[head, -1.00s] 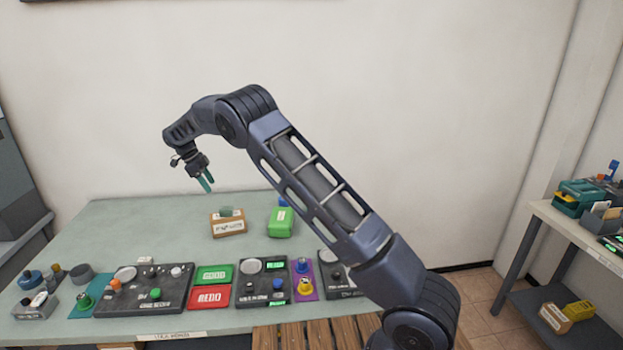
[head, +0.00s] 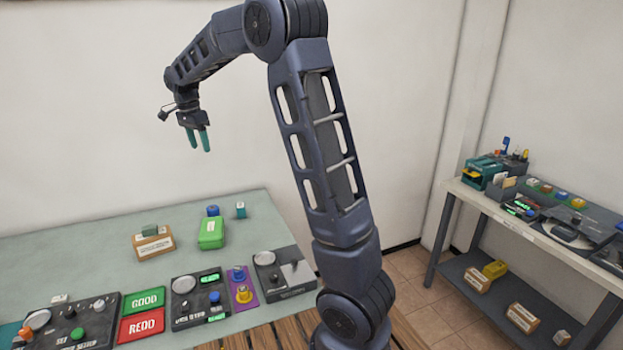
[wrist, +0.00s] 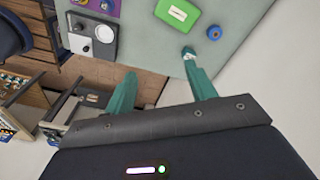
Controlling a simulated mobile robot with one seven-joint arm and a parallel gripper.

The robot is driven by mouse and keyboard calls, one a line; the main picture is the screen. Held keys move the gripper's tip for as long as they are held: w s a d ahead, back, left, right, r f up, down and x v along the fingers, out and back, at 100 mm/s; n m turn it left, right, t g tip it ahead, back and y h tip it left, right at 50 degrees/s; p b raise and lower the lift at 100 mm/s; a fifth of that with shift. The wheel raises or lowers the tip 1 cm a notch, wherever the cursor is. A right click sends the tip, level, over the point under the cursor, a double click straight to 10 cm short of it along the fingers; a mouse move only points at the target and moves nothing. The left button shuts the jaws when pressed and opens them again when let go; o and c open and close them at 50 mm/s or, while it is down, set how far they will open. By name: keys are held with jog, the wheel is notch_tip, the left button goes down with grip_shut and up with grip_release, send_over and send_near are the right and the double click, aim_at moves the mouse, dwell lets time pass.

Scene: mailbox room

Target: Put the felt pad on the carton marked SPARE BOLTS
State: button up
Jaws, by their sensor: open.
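My gripper (head: 199,141) is open and empty, fingers pointing down, above the back of the table. Its two teal fingers are spread in the wrist view (wrist: 162,90). A small brown carton (head: 153,246) with a white label stands on the table's back part. A grey-green block (head: 149,230) lies on top of it; I cannot tell if this is the felt pad. More cartons sit on the lower shelf at the right: one (head: 477,280), another (head: 522,318), and a third (head: 561,339) at the lower edge. Their labels are too small to read.
A green case (head: 212,232), a blue round thing (head: 213,210) and a small teal item (head: 240,210) stand beside the carton. Control panels (head: 200,298) and GOOD and REDO plates fill the table front. A side table (head: 540,238) at right carries bins and tools; floor lies between.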

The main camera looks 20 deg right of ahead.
jog(key=s+d+r+n+t+y, duration=0.1)
jog(key=s+d+r+n, duration=0.2)
jog(key=s+d, duration=0.5)
jog(key=s+d+r+n+t+y, duration=0.1)
jog(key=s+d+r+n, duration=0.15)
jog(key=s+d, duration=0.65)
jog(key=s+d+f+n+t, duration=0.1)
jog(key=s+d+f+n, duration=0.2)
jog(key=s, duration=0.6)
jog(key=s+d+f+n+t, duration=0.1)
jog(key=s+d+f+n, duration=0.2)
jog(key=s, duration=0.7)
jog(key=shift+s+d+f+h, duration=0.3)
jog(key=shift+d+h, duration=0.1)
jog(key=shift+d, duration=0.4)
